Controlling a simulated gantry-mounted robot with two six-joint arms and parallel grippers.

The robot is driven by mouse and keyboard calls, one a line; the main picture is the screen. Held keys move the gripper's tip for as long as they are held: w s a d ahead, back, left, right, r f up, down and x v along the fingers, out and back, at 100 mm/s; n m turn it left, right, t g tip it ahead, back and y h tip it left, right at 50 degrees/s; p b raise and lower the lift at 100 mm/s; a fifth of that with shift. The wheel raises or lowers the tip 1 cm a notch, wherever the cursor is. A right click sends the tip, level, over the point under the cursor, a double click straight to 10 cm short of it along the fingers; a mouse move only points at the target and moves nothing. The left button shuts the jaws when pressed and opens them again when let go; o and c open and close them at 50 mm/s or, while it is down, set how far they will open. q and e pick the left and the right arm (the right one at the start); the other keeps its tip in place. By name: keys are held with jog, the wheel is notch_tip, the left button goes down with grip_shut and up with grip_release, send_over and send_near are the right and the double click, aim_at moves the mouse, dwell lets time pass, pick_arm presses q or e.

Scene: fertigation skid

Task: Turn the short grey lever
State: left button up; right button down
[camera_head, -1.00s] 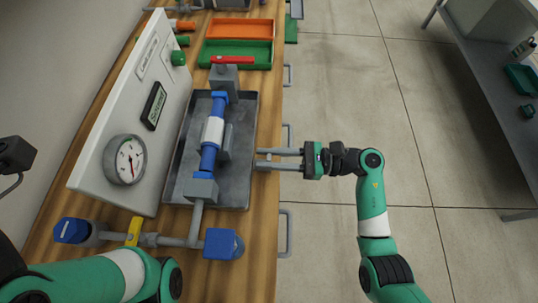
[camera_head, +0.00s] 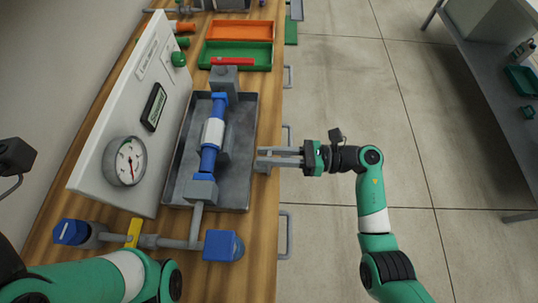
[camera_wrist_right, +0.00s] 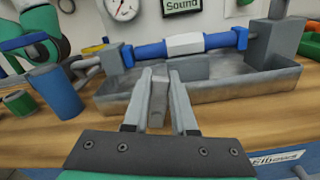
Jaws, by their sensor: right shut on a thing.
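The short grey lever (camera_wrist_right: 158,102) shows between my right fingers in the right wrist view, in front of the grey tray's near wall. In the head view my fingers mostly hide it. My right gripper (camera_head: 262,159) reaches in from the right, at the tray's right-hand edge, and is shut on the lever. The two fingers (camera_wrist_right: 158,105) stand on either side of it in the wrist view. My left arm crosses the lower left of the head view. Its gripper is not seen.
The grey tray (camera_head: 242,178) lies under a blue and white pipe (camera_head: 212,132). A white panel with a gauge (camera_head: 125,160) stands to its left. A yellow lever (camera_head: 134,231) and a blue cap (camera_head: 222,245) are in front. Open floor lies right of the bench.

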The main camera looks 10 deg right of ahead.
aim_at(254, 151)
jog(key=m, duration=0.2)
jog(key=w+m, duration=0.1)
jog(key=shift+w+d+f+m, duration=0.1)
jog(key=shift+d+f+m, duration=0.05)
jog(key=shift+f+m, duration=0.2)
jog(key=m, duration=0.2)
jog(key=w+f+m, duration=0.1)
jog(key=m, duration=0.1)
jog(key=shift+d+m, duration=0.15)
jog(key=shift+m, duration=0.2)
jog(key=m, duration=0.1)
jog(key=f+m, duration=0.1)
jog(key=m, duration=0.1)
jog(key=shift+w+f, duration=0.1)
jog(key=shift+w, duration=0.2)
jog(key=shift+w+f+m+b, duration=0.15)
jog(key=shift+f+m, duration=0.15)
jog(key=shift+m, duration=0.6)
jog(key=shift+s+f+m+b, duration=0.15)
jog(key=shift+f+m, duration=0.1)
jog(key=shift+m, duration=0.65)
jog(key=c, duration=0.7)
grip_release()
jog(key=shift+d+f, duration=0.1)
